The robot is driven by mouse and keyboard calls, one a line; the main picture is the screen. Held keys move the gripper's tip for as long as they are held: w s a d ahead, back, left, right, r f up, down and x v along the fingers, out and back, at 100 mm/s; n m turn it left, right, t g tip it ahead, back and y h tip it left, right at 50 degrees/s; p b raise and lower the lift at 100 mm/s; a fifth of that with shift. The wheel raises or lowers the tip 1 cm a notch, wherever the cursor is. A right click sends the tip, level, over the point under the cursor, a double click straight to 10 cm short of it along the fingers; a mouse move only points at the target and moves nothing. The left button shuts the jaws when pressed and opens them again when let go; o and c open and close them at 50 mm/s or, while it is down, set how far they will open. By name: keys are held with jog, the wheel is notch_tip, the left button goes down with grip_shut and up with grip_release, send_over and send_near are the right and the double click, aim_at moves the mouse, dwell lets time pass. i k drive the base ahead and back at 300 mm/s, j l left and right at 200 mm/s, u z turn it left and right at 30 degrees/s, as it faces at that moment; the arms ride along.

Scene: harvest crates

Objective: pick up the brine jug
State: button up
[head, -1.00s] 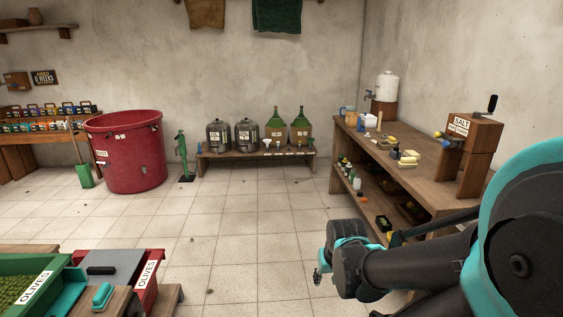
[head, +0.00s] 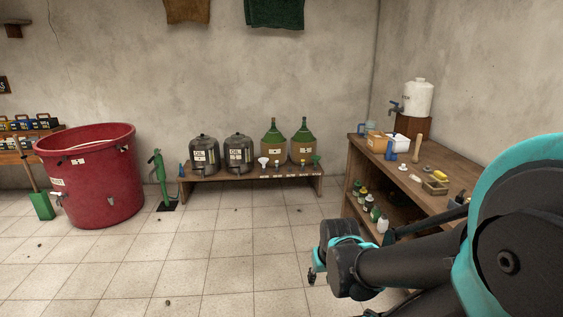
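No label reading brine can be made out, so I cannot tell for sure which vessel is the brine jug. A small blue jug-like vessel (head: 391,149) stands on the wooden bench (head: 446,177) at the right. A larger white container with a tap (head: 418,97) stands behind it on a wooden block. Two green demijohns with brown lower parts, one here (head: 273,142), stand on the low bench (head: 236,173) by the back wall. My gripper (head: 312,273) is at lower centre over the floor, apart from all of these. Its fingers are too small and turned away to read.
A big red tub (head: 98,182) stands at left, with a green hand pump (head: 159,180) beside it. Two grey oil cans, one here (head: 204,153), share the low bench.

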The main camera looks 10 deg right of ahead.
aim_at(368, 126)
jog(key=i+z, duration=0.1)
jog(key=i, duration=0.5)
jog(key=i+j+z, duration=0.1)
jog(key=i, duration=0.5)
jog(key=i+j+z, duration=0.1)
jog(key=i, duration=0.5)
jog(key=i+j+z, duration=0.2)
jog(key=i+z, duration=0.2)
jog(key=i+j+z, duration=1.05)
jog(key=j+z, duration=0.15)
jog(key=i+j, duration=0.1)
jog(key=j, duration=0.15)
jog(key=j+z, duration=0.15)
jog(key=i+j, duration=0.05)
